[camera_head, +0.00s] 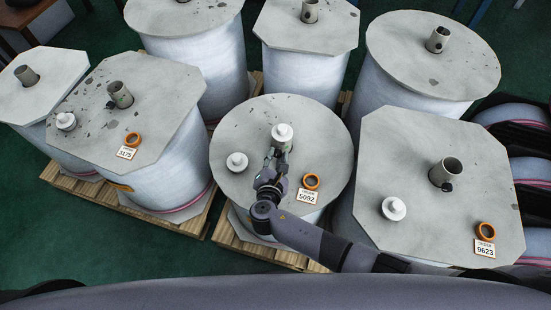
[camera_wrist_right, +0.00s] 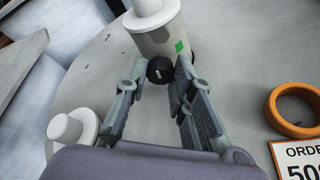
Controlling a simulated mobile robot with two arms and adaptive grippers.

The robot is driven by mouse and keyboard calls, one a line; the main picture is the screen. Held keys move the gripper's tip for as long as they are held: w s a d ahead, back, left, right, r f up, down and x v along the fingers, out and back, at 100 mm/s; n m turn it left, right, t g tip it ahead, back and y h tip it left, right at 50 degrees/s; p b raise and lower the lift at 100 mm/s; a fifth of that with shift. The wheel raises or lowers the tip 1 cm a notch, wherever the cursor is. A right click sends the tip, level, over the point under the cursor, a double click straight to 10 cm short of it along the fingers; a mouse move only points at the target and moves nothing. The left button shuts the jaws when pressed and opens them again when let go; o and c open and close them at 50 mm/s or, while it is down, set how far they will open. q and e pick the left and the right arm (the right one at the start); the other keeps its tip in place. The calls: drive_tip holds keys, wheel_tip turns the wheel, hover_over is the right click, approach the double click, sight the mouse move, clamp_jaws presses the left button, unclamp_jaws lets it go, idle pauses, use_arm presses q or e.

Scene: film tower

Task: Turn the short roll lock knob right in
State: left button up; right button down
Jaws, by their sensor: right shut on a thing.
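The black lock knob (camera_wrist_right: 160,69) sticks out of the side of the grey core tube (camera_wrist_right: 163,38) on the round-topped roll (camera_head: 240,125). A white plug (camera_head: 282,131) caps this tube, and a small green mark (camera_wrist_right: 179,46) is on its side. My right gripper (camera_head: 275,157) reaches in from the front. In the right wrist view its two fingers (camera_wrist_right: 159,78) stand on either side of the knob and are shut on it. In the head view the knob is hard to make out behind the fingers. My left gripper is not in view.
On the same top lie a loose white plug (camera_head: 237,162), an orange ring (camera_head: 311,181) and a label reading 5092 (camera_head: 307,196). Other wrapped rolls with grey tops and open cores stand close around on wooden pallets (camera_head: 190,212). Green floor (camera_head: 110,240) is clear at the left.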

drive_tip(key=shift+f+m+t+y+b, duration=0.1)
drive_tip(key=shift+m+t+y+b, duration=0.2)
drive_tip(key=shift+m+y+b, duration=0.35)
drive_tip(key=shift+d, duration=0.1)
drive_tip(key=c, duration=1.4)
unclamp_jaws()
drive_tip(key=shift+o, duration=0.2)
drive_tip(key=shift+s, duration=0.2)
drive_tip(key=v, duration=1.1)
drive_tip(key=shift+s+r, duration=0.25)
drive_tip(key=shift+s, duration=0.1)
drive_tip(key=shift+c, duration=0.2)
